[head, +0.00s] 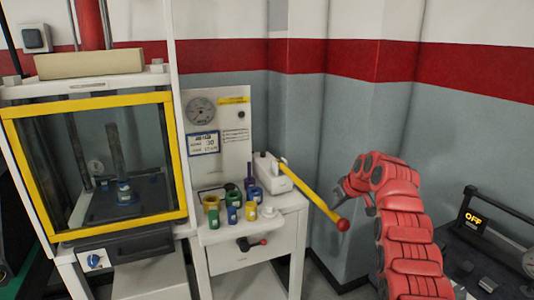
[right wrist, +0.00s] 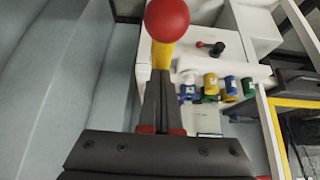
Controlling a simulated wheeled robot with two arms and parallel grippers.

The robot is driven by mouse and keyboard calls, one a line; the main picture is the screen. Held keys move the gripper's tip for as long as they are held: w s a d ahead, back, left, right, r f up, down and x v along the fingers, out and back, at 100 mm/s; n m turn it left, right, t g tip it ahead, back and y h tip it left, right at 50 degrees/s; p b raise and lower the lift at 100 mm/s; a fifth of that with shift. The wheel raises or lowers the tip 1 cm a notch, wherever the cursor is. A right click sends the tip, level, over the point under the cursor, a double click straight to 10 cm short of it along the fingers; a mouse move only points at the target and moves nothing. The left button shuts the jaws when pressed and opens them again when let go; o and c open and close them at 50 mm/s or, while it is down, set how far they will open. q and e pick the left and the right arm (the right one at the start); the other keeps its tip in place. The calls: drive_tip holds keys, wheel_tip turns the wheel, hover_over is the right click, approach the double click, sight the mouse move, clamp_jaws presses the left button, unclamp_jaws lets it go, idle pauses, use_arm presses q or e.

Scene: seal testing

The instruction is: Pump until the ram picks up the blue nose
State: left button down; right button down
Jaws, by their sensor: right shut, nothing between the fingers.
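The pump lever (head: 312,194) is a yellow bar with a red ball end (head: 342,225), sloping down to the right from the white pump block (head: 272,172). In the right wrist view the red ball (right wrist: 166,18) shows beyond my fingers. My right gripper (head: 345,187) is shut and empty, close to the lever's outer half; contact cannot be told. Its fingers also show in the right wrist view (right wrist: 160,100). Behind the press's yellow-framed window, a dark upright rod (head: 116,148) stands above a blue piece (head: 124,193). The red ram column (head: 90,25) rises above. My left gripper is out of view.
Several coloured cups (head: 232,205) stand on the white side table (head: 275,215). A gauge panel (head: 215,120) rises behind them. A control box reading OFF (head: 473,217) stands right.

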drive_tip(key=shift+f, duration=0.35)
drive_tip(key=shift+f+b, duration=0.5)
drive_tip(key=shift+f, duration=0.05)
drive_tip(key=s+r+p, duration=0.1)
drive_tip(key=r+p, duration=0.1)
drive_tip(key=r, duration=0.6)
drive_tip(key=s+d+r+p, duration=0.1)
drive_tip(key=s+r, duration=0.1)
drive_tip(key=r, duration=0.6)
drive_tip(key=shift+s+r+p, duration=0.25)
drive_tip(key=shift+p, duration=0.15)
drive_tip(key=shift+d, duration=0.1)
